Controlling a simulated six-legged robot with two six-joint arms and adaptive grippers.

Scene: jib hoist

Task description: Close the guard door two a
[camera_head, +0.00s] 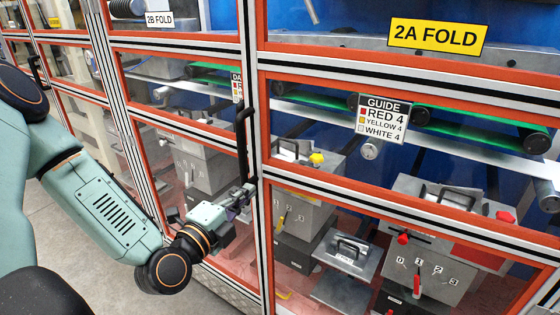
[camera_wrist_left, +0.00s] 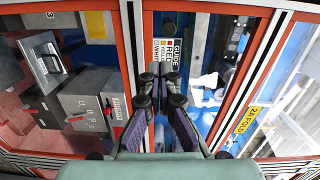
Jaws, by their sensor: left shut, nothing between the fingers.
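The guard door two A has a red frame (camera_head: 410,62) with clear panes and fills the right of the head view, under the yellow 2A FOLD sign (camera_head: 437,37). That sign also shows in the left wrist view (camera_wrist_left: 246,121). A black upright handle (camera_head: 242,140) is at the seam between this door and the 2B section. I cannot tell whether a gap is left at the seam. My left gripper (camera_head: 246,191) is just below the handle, close to the frame; contact is unclear. Its fingers (camera_wrist_left: 164,82) are shut and empty in the left wrist view. My right gripper is out of view.
The 2B FOLD section (camera_head: 172,20) stands to the left, with a similar red frame. Behind the panes are grey machine units (camera_head: 435,262), green belts (camera_head: 450,121) and a GUIDE sign (camera_head: 382,119). Bare grey floor (camera_head: 50,195) shows at the lower left.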

